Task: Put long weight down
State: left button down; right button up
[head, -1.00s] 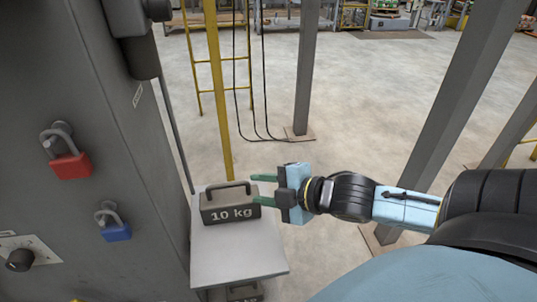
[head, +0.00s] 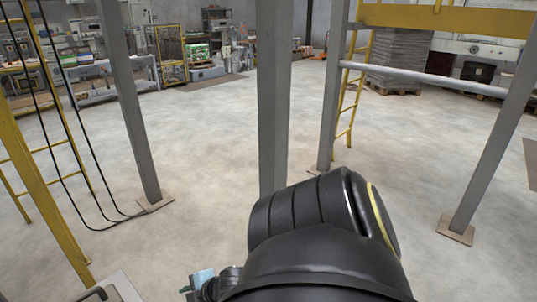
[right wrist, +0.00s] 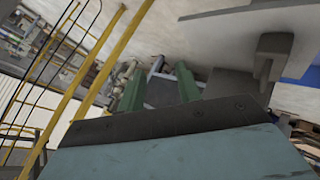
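The weight shows in the head view only as a dark handle corner (head: 95,295) at the bottom left edge, over the light stand top (head: 124,286). Its body and label are out of that view. My right gripper (head: 186,289) is at the bottom edge, to the right of the handle, mostly cut off and hidden behind my arm. In the right wrist view its two green fingers (right wrist: 160,90) are apart. A dark grey block shows between or beyond them; I cannot tell whether it is the weight or whether they touch it. My left gripper is not in view.
A grey post (head: 275,100) stands ahead, with another post (head: 130,110) to its left. A yellow post (head: 40,200) and hanging black cables (head: 75,150) are at the left. The concrete floor (head: 210,150) between the posts is clear.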

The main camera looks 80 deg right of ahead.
jog(key=s+f+m+g, duration=0.3)
jog(key=s+f, duration=0.4)
jog(key=f, duration=0.5)
jog(key=s+a+f+m+g, duration=0.1)
jog(key=s+a+f+g, duration=0.1)
jog(key=s+a+f, duration=0.5)
jog(key=s+a+f+m+g, duration=0.2)
jog(key=s+a+f+g, duration=0.1)
jog(key=s+a+f, duration=0.4)
jog(key=s+f, duration=0.3)
jog(key=s, duration=0.4)
jog(key=shift+s+a+f+y, duration=0.15)
jog(key=shift+a+f+y, duration=0.1)
jog(key=shift+f+y, duration=0.05)
jog(key=shift+g, duration=0.3)
